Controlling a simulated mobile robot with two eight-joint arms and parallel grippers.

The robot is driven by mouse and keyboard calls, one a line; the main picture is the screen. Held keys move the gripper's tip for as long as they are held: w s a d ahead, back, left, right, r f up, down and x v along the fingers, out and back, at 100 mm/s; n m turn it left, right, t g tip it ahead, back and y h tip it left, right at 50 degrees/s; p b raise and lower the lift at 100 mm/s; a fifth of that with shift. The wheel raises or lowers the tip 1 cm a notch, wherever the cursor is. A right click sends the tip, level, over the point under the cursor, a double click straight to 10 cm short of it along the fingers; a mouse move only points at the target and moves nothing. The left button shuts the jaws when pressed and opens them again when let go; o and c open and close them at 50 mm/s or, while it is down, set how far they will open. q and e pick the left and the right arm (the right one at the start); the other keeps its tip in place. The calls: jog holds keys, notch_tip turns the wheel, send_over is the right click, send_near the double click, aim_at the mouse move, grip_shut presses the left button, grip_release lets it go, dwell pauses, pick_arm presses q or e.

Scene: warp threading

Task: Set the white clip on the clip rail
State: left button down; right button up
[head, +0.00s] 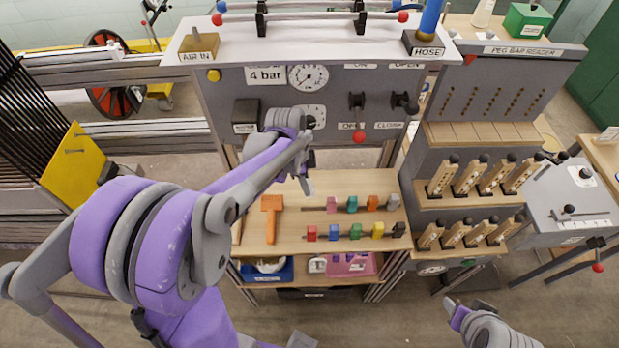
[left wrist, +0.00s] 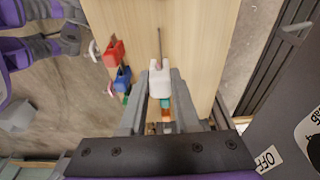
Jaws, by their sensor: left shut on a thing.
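The white clip (left wrist: 160,82) sits between the fingers of my left gripper (left wrist: 159,78), which is shut on it. In the head view my left gripper (head: 306,183) hangs over the wooden board near the left end of the upper clip rail; the clip is not clear there. In the left wrist view the bare rod of the clip rail (left wrist: 159,42) runs in line with the clip. I cannot tell whether they touch. The upper row carries pink (head: 331,205), teal (head: 352,204), orange (head: 372,203) and grey clips. My right gripper (head: 466,305) is open and empty at bottom right.
A lower row holds red (head: 311,233), blue (head: 334,232), green, yellow and black clips close by. An orange hammer-shaped tool (head: 271,216) lies left on the board. A grey valve panel (head: 330,85) rises behind. Blue (head: 268,272) and pink (head: 350,266) bins stand below.

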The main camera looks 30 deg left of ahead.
pick_arm(q)
jog(key=b, duration=0.3)
send_over(308, 207)
jog(key=shift+s+a+f, duration=0.1)
jog(key=shift+s+f, duration=0.05)
jog(key=shift+f, duration=1.25)
jog(key=shift+s+a+f, duration=0.1)
jog(key=shift+f, duration=1.3)
jog(key=shift+f+b, duration=0.6)
jog(key=shift+f, duration=0.25)
pick_arm(e)
jog(key=shift+s+f, duration=0.3)
jog(key=shift+f, duration=0.65)
jog(key=shift+s+f, duration=0.25)
jog(key=shift+f, duration=0.65)
jog(key=shift+s+f, duration=0.3)
jog(key=shift+f, duration=0.65)
pick_arm(q)
jog(key=shift+f+b, duration=0.8)
jog(key=shift+f, duration=0.2)
pick_arm(e)
jog(key=shift+s+f, duration=0.2)
jog(key=shift+f, duration=0.75)
pick_arm(q)
jog(key=c, duration=0.5)
grip_release()
jog(key=shift+c, duration=0.2)
